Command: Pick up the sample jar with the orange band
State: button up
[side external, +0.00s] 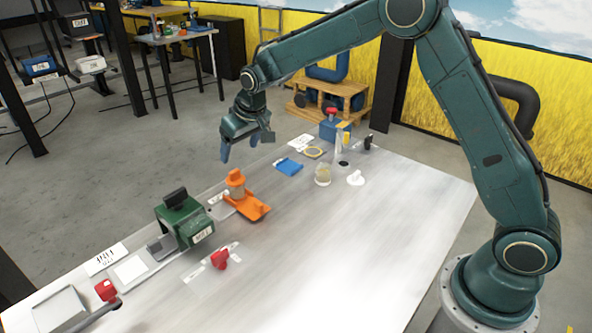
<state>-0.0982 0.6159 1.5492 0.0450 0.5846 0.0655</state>
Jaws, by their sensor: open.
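A small jar-like item with orange and tan parts (236,184) stands upright by an orange tray-like holder (255,208) at the left of the middle of the table. It looks like the jar with the orange band, but the band is too small to make out clearly. My gripper (240,149) is open and empty. It hangs above and behind this item with its fingers pointing down, apart from it. A second, clear jar with pale yellow contents (322,176) stands farther right on the table.
A green device (184,222) stands close left of the orange holder. A red knob (219,259) lies in front. A blue item (288,167), a yellow ring (314,152) and a blue box with a red top (334,132) are toward the back. The table's (340,255) front right is clear.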

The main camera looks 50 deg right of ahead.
aim_at(234, 171)
jog(key=shift+x, duration=2.95)
jog(key=shift+x, duration=2.55)
jog(key=c, duration=1.5)
jog(key=shift+r, duration=0.1)
notch_tip(234, 171, up, 20)
